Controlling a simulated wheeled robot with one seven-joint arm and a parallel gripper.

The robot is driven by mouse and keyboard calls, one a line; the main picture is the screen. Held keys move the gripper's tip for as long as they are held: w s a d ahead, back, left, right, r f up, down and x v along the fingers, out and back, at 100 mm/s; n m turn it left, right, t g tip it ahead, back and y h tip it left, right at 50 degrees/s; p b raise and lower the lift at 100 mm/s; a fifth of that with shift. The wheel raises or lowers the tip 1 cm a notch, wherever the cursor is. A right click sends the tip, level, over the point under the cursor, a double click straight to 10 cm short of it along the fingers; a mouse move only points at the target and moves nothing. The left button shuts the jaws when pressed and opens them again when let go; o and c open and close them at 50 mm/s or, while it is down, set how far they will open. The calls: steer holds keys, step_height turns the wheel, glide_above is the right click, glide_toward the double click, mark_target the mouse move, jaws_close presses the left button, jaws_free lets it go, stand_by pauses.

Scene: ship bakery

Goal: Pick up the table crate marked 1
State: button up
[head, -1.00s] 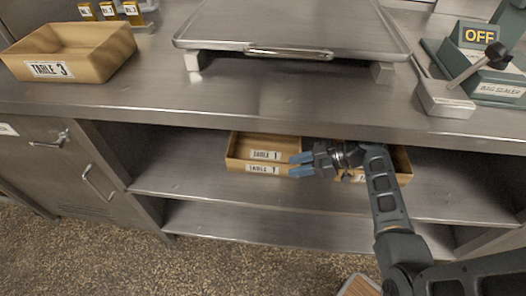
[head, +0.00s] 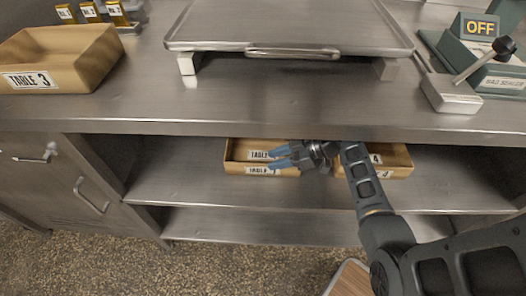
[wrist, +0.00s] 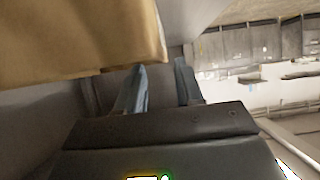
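The table crate marked 1 (head: 234,168) is a shallow tan box on the upper shelf under the counter. Its labels read TABLE 1. My gripper (head: 280,158) is in front of its right part in the head view, with blue fingers pointing left and partly covering the labels. In the wrist view the fingers of my gripper (wrist: 160,85) are apart with nothing seen between them. A tan crate wall (wrist: 80,40) fills the upper left there, close beside one finger; whether they touch I cannot tell.
A second tan crate (head: 398,160) stands to the right on the same shelf, partly behind my arm. The TABLE 3 crate (head: 88,60), a steel griddle (head: 290,30) and a bag sealer (head: 500,80) are on the counter (head: 280,105). The lower shelf (head: 250,222) is bare.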

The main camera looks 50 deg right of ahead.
mark_target(263, 164)
steer(key=x, duration=0.5)
steer(key=shift+s+a, duration=0.1)
steer(key=shift+a, duration=0.05)
steer(key=shift+c, duration=0.2)
jaws_close()
